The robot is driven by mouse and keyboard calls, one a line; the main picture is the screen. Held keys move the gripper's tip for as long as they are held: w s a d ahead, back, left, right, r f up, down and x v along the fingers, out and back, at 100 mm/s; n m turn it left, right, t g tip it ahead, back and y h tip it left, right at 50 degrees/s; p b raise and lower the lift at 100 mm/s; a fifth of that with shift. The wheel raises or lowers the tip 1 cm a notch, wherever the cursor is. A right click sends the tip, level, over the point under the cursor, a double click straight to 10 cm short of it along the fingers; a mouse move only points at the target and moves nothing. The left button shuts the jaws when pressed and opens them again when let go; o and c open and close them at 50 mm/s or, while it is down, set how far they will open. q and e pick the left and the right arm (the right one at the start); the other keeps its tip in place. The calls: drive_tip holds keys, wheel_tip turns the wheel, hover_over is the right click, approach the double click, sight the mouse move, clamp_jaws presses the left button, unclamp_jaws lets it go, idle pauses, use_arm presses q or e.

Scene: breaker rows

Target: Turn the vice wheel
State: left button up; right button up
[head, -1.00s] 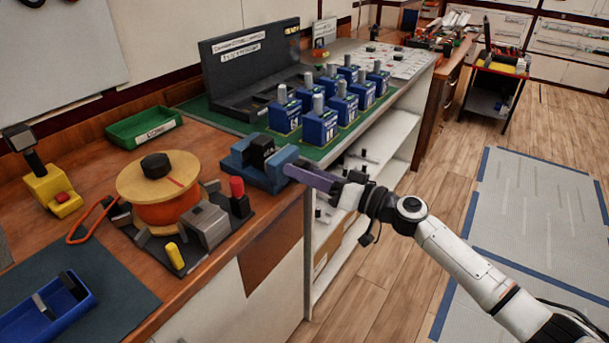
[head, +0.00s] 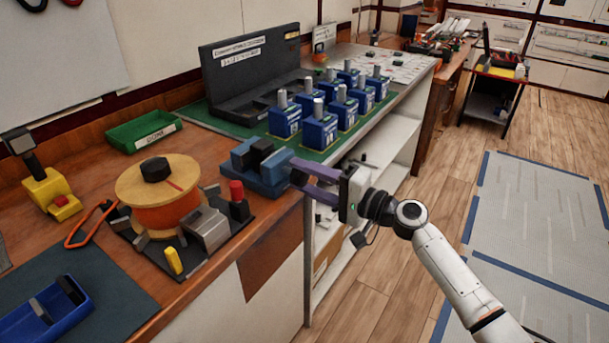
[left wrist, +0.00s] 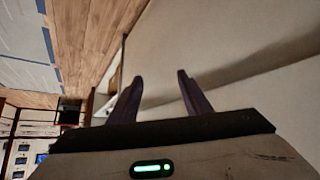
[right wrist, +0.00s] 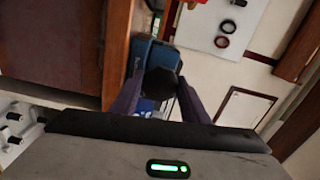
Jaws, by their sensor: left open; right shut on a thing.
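The blue vice (head: 258,182) sits at the front edge of the bench, with a dark block (head: 262,150) between its jaws. Its dark wheel (right wrist: 160,83) faces out over the edge and shows between my right fingers in the right wrist view. My right gripper (head: 304,172) reaches in from the right and is shut on the wheel, its purple fingers on either side of it. The fingers hide part of the wheel in the head view. My left gripper (left wrist: 160,78) is open and empty in the left wrist view, and is out of the head view.
Several blue breakers (head: 320,132) stand on a green mat right behind the vice. A wire spool (head: 158,188) and a grey block (head: 206,229) are left of it. A green tray (head: 143,131) is farther back. The floor (head: 400,260) right of the bench is clear.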

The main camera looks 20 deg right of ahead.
drive_tip(key=m+p, duration=0.1)
drive_tip(key=m, duration=0.1)
drive_tip(key=shift+m, duration=0.4)
drive_tip(key=m+p, duration=0.1)
drive_tip(key=m, duration=0.2)
drive_tip(key=shift+r+m, duration=0.1)
drive_tip(key=shift+m, duration=0.2)
drive_tip(key=m+p, duration=0.2)
drive_tip(key=m, duration=0.1)
drive_tip(key=shift+m+p, duration=0.65)
drive_tip(key=shift+m, duration=1.05)
drive_tip(key=o, duration=1.1)
drive_tip(key=shift+c, duration=0.2)
drive_tip(key=shift+d, duration=0.1)
